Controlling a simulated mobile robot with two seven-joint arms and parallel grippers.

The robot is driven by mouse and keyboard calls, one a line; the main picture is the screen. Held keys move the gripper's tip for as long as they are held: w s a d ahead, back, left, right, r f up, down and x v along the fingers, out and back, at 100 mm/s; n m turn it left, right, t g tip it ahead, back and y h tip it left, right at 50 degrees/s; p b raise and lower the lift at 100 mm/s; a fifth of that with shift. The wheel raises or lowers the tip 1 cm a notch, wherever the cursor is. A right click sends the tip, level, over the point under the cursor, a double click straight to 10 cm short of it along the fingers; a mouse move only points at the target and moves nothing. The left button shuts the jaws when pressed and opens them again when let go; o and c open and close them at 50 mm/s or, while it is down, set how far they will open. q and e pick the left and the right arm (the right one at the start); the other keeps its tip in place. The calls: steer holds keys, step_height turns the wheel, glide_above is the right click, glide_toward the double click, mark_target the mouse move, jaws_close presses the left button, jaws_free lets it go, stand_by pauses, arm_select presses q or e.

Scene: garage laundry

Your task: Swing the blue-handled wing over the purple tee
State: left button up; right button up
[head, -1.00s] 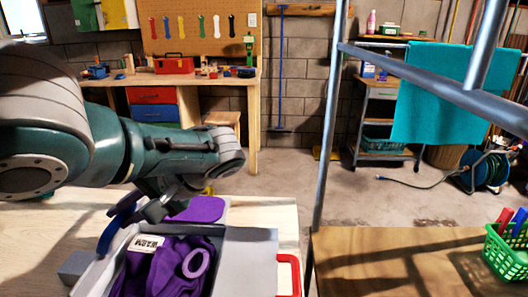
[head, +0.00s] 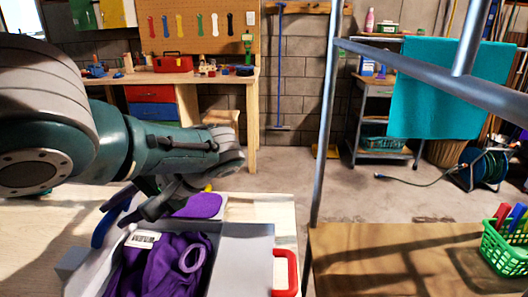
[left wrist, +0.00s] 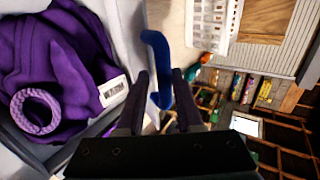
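The purple tee (head: 150,270) lies crumpled on the grey folding board (head: 247,262), with a white label near its left edge. A purple ring (head: 193,258) lies on it. The pale left wing (head: 92,274) looks tilted up beside the tee. Its blue handle (head: 103,232) is at the wing's outer side, partly hidden by my gripper. My left gripper (head: 148,212) is at this handle. In the left wrist view the blue handle (left wrist: 157,55) runs between my two open fingers (left wrist: 160,80), nearer the right one; I cannot tell whether they touch. My right gripper is out of view.
A red handle (head: 286,272) is on the board's right side. A metal post (head: 321,140) rises behind it. A wooden surface (head: 390,262) with a green basket (head: 507,247) is at right. A teal towel (head: 450,90) hangs on a rail. The workbench (head: 190,76) stands far back.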

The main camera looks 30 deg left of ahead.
arm_select(q)
steer(key=v, duration=0.9)
steer(key=shift+d+b, duration=0.2)
steer(key=shift+b, duration=0.15)
